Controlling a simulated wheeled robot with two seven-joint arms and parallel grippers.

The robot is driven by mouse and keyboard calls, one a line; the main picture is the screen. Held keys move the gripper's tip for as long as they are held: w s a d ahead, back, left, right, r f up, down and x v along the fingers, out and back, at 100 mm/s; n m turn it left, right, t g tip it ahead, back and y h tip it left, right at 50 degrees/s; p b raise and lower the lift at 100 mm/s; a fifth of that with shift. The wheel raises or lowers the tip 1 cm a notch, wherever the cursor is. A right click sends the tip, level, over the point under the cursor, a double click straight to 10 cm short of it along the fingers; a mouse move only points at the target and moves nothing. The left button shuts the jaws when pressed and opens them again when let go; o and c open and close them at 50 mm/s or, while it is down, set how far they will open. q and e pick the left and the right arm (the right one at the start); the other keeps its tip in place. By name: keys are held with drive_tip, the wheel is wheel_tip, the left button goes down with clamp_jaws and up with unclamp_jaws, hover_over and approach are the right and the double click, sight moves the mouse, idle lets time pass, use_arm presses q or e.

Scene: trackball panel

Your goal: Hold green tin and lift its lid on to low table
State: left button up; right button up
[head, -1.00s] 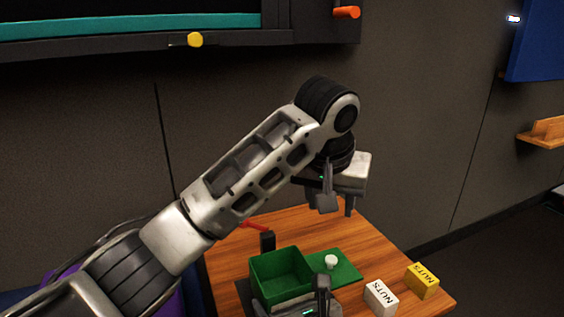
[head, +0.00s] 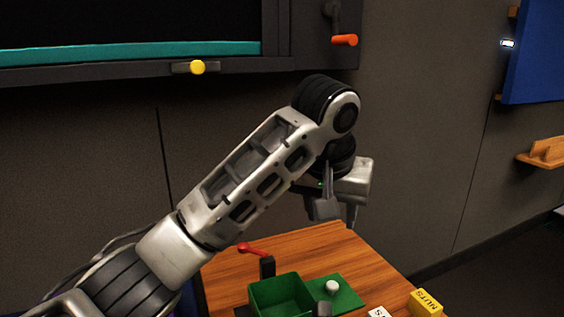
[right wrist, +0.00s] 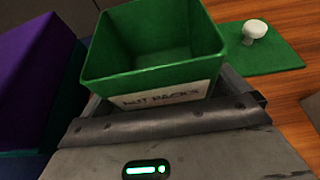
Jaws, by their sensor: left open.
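The open green tin (head: 278,293) stands on the low wooden table (head: 300,250); its inside looks empty. It also shows in the right wrist view (right wrist: 150,60), with a white label on its near wall. Its flat green lid (head: 347,297), with a white knob (head: 332,287), lies on the table right of the tin. It also shows in the right wrist view (right wrist: 270,55). My left gripper (head: 338,215) is open and empty, above and behind the lid. My right gripper (right wrist: 165,95) is shut on the tin's sides, at the low near end; its fingertips are partly hidden.
A yellow NUTS box (head: 426,303) and a white box (head: 379,313) sit at the table's right front. A red-handled lever (head: 250,248) on a dark post stands behind the tin. A purple block (right wrist: 35,75) is left of the tin in the right wrist view.

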drive_tip(key=v, duration=1.2)
drive_tip(key=p+v, duration=0.3)
drive_tip(key=v, duration=0.3)
idle(0.8)
drive_tip(key=shift+d, duration=0.1)
wheel_tip(320, 180, up, 4)
drive_tip(key=p, duration=0.5)
idle(0.3)
